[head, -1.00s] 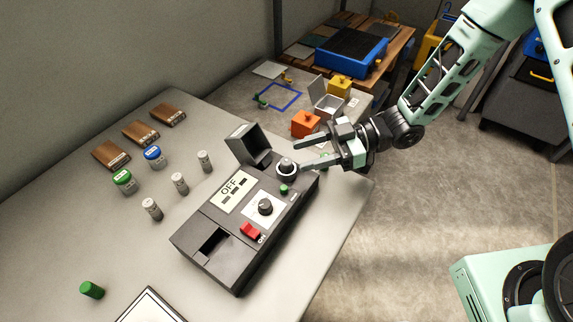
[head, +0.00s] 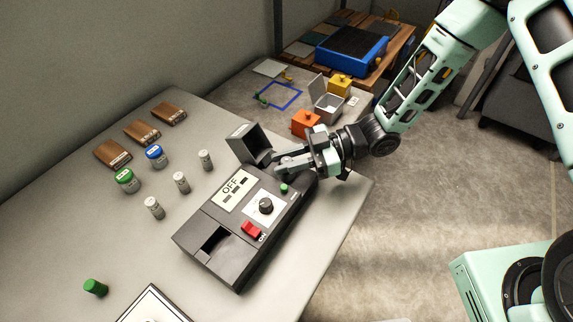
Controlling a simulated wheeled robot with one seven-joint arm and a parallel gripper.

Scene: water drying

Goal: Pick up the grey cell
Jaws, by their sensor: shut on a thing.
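A dark grey meter (head: 225,232) with an OFF display lies on the table. Its black lid (head: 250,143) stands open at the far end. My gripper (head: 283,163) is at the meter's far right corner, beside the lid. Its fingers are shut on the grey cell there, which they mostly hide. I cannot tell whether the cell is still seated on the meter or raised. A green button (head: 284,188), a dark knob (head: 266,206) and a red switch (head: 251,229) are on the meter's top.
Grey-white vials (head: 181,182), a green-capped jar (head: 126,180), a blue-capped jar (head: 155,156) and wooden blocks (head: 142,134) stand to the left. A green cylinder (head: 95,288) is at front left. An orange box (head: 305,123) stands behind my gripper.

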